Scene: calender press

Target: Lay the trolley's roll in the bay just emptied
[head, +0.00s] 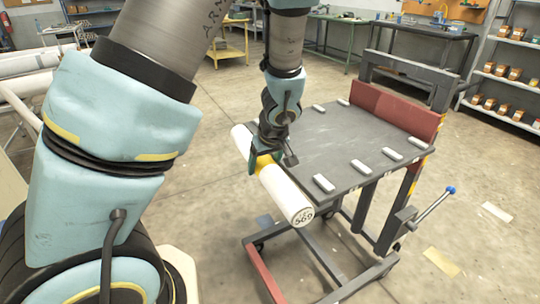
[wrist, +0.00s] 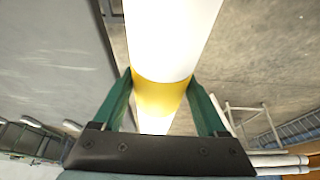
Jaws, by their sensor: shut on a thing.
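A white roll (head: 285,195) with a yellow band and a number on its end face is held by my gripper (head: 264,163) at the left edge of the trolley (head: 325,145). In the wrist view my gripper's green fingers (wrist: 160,100) are shut on either side of the yellow band of the roll (wrist: 172,40). The roll appears beyond the edge of the trolley's grey top, over the floor. The trolley top bears several small white blocks and no other roll. I cannot make out an emptied bay; several white rolls or tubes (head: 28,62) show at the far left, partly cut off.
The trolley has a dark red back plate (head: 395,110) and a lever with a blue knob (head: 450,190) at its right. A workbench (head: 425,35) and shelves with orange boxes (head: 505,75) stand behind. The floor on the right is mostly clear.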

